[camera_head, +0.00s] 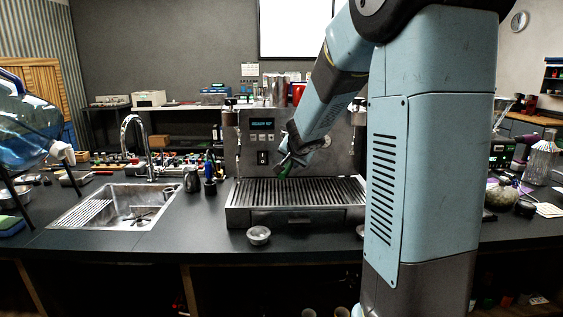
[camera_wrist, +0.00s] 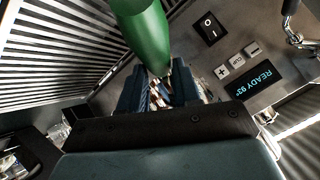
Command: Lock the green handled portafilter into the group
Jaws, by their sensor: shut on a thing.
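The brewer (camera_head: 258,170) stands on the counter in the head view, its front panel lit and a slatted drip tray (camera_head: 245,218) below. My gripper (camera_head: 289,160) is in front of the panel, above the tray. In the wrist view the green handle (camera_wrist: 145,28) rises from between the fingers of my gripper (camera_wrist: 158,80). The portafilter's basket end is hidden by my gripper. I cannot make out the group or whether the portafilter touches it.
A small metal cup (camera_head: 259,236) stands on the counter before the drip tray, with another beside my arm. A sink (camera_head: 130,203) with a tap is at left. The wrist view shows the panel's display (camera_wrist: 254,82), reading READY 93°, and its buttons.

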